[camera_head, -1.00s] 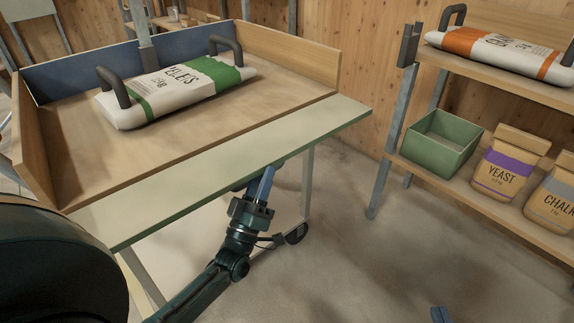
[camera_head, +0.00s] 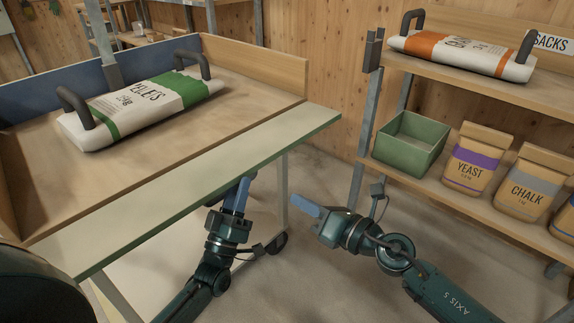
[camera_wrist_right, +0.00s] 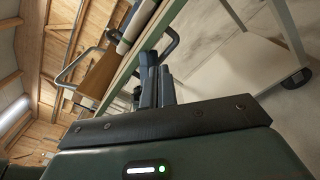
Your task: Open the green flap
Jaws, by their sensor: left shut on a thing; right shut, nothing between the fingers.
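The green flap (camera_head: 200,185) is a long pale board with a green edge, lying about level along the front of the wooden bed of the mixing table (camera_head: 165,140).
A pellets sack (camera_head: 145,100) with black handles lies on the bed. To the right, a shelf holds a green bin (camera_head: 410,143), a yeast bag (camera_head: 475,160), a chalk bag (camera_head: 533,185) and an orange-striped sack (camera_head: 460,52). Bare floor lies between table and shelf.

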